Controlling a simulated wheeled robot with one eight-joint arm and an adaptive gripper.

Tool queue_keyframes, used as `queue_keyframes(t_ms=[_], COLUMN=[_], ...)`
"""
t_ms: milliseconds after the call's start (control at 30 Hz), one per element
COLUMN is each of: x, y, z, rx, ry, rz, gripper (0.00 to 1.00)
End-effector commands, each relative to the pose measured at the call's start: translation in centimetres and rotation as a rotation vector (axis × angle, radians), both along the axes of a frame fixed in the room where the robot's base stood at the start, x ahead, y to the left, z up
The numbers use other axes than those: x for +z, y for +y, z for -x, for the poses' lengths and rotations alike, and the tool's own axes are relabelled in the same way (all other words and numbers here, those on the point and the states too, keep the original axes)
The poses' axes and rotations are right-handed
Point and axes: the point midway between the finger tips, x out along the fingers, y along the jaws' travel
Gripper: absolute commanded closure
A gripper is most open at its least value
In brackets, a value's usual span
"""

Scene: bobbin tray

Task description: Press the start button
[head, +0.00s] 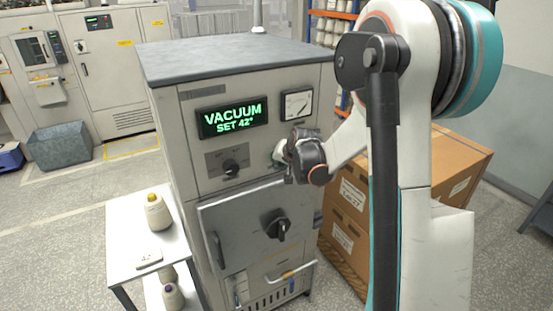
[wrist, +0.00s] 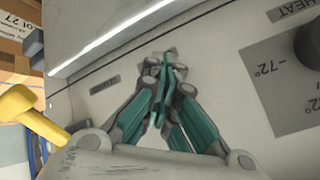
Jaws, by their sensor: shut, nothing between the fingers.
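The machine cabinet (head: 175,110) stands in the middle of the head view, its green display reading "VACUUM SET 42°".
A black dial (head: 231,168) sits left of my gripper; a door with a black knob (head: 277,226) is below. A yellow bar (wrist: 32,115) shows at the wrist view's left. A side table (head: 121,227) holds bobbins; cardboard boxes (head: 345,205) stand at the cabinet's right.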

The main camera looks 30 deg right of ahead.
Motion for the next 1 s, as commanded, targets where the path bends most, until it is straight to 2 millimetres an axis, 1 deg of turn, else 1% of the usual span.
queue_keyframes(t_ms=[500, 867, 1000], x=[0.0, -0.1, 0.0], y=[0.0, -0.1, -0.1], z=[-0.2, 1.4, 1.6], rx=[0.0, 0.0, 0.0], ry=[-0.001, -0.001, 0.0], rz=[0.0, 0.0, 0.0], gripper=[1.0, 1.0, 1.0])
